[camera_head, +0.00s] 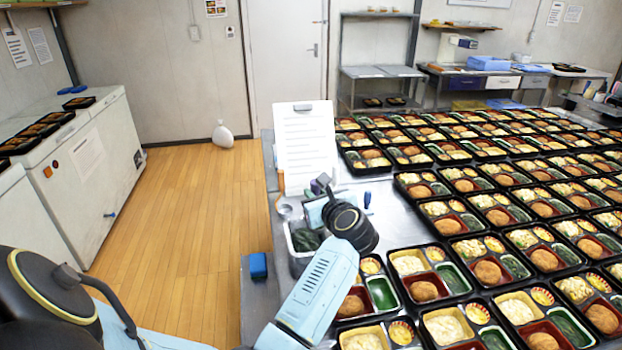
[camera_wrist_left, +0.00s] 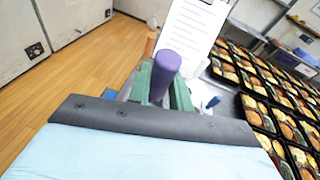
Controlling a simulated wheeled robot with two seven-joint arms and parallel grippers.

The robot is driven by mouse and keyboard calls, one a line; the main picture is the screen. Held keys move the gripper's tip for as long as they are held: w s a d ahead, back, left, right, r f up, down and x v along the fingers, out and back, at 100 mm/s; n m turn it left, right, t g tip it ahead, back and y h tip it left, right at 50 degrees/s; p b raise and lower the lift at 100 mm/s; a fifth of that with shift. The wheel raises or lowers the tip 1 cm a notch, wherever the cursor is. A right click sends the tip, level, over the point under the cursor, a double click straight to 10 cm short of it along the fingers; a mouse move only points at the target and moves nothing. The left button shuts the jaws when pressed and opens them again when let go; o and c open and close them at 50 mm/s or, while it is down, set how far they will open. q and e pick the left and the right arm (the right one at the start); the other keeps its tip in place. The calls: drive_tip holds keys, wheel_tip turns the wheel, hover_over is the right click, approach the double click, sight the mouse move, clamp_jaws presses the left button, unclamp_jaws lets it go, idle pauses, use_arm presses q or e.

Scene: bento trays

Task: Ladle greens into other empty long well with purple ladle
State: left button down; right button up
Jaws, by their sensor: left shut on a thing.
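My left gripper (camera_head: 316,200) is shut on the purple ladle, whose handle (camera_head: 323,180) sticks up above it. In the left wrist view the purple handle (camera_wrist_left: 165,72) stands between the two green fingers of my left gripper (camera_wrist_left: 162,92). The ladle's bowl is hidden. A steel container of dark greens (camera_head: 303,240) is just below the gripper at the table's left edge. My right gripper is out of view.
Rows of filled black bento trays (camera_head: 500,215) cover the metal table to the right. A clipboard sheet (camera_head: 306,140) stands behind the gripper. A blue-capped item (camera_head: 367,200) is right of the gripper. A blue object (camera_head: 258,266) lies left of the container.

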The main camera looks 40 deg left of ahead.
use_arm(q)
drive_tip(key=shift+n+g+y, duration=0.3)
drive_tip(key=shift+n+y, duration=0.1)
drive_tip(key=f+b, duration=0.3)
drive_tip(key=a+f+b, duration=0.1)
drive_tip(key=f+b, duration=0.2)
drive_tip(key=f, duration=0.1)
drive_tip(key=a+f+b, duration=0.1)
drive_tip(key=f+b, duration=0.2)
drive_tip(key=shift+w+a+f, duration=0.2)
drive_tip(key=shift+w+a, duration=0.05)
drive_tip(key=shift+r, duration=0.15)
idle(0.8)
wheel_tip(320, 180, up, 9)
drive_tip(key=p, duration=0.6)
drive_tip(key=shift+p, duration=0.35)
